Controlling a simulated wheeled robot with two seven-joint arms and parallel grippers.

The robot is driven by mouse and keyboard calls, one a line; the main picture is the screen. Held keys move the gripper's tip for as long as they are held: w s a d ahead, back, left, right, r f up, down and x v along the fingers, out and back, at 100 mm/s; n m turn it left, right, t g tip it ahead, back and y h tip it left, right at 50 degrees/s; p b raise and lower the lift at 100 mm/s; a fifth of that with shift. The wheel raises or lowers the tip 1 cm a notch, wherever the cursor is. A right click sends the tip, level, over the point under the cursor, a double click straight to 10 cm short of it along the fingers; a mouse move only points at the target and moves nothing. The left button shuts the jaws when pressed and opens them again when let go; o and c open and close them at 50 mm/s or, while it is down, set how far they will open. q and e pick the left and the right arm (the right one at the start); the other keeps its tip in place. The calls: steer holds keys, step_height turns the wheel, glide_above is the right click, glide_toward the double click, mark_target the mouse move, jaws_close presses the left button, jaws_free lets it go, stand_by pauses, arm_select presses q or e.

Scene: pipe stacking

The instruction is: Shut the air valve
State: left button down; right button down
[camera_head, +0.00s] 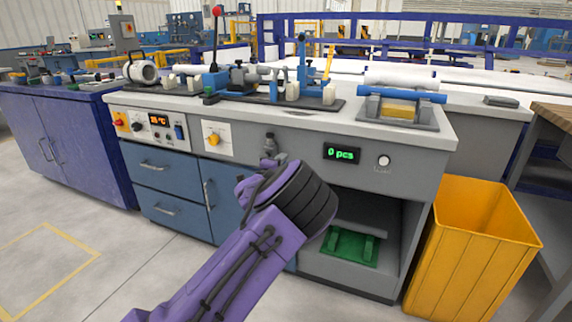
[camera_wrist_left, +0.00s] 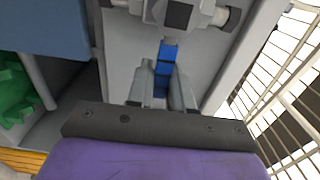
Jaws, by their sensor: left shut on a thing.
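The air valve is a grey fitting (camera_head: 269,144) on the front panel of the workbench, between the yellow knob and the green counter display. In the left wrist view its grey body (camera_wrist_left: 182,14) is at the top, with a blue lever (camera_wrist_left: 168,54) extending from it toward my gripper. My left gripper (camera_head: 274,163) is at the valve, and in the left wrist view its two fingers (camera_wrist_left: 165,78) are closed on the blue lever, one on each side. The lever's end is partly hidden between the fingers. In the head view the lever is hidden. My right gripper is not in view.
A yellow bin (camera_head: 478,240) stands right of the bench. The panel also carries a yellow knob (camera_head: 213,139), a temperature controller (camera_head: 158,120) and a "0 pcs" display (camera_head: 341,154). Pipe fixtures stand on top. An open compartment holds a green tray (camera_head: 345,246).

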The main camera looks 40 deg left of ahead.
arm_select(q)
steer(key=shift+s+a+f, duration=0.1)
steer(key=shift+a+f, duration=0.05)
steer(key=c, duration=1.1)
jaws_free()
steer(key=p+v, duration=0.1)
steer(key=v, duration=0.9)
steer(key=shift+s+p, duration=0.25)
steer(key=shift+p, duration=0.1)
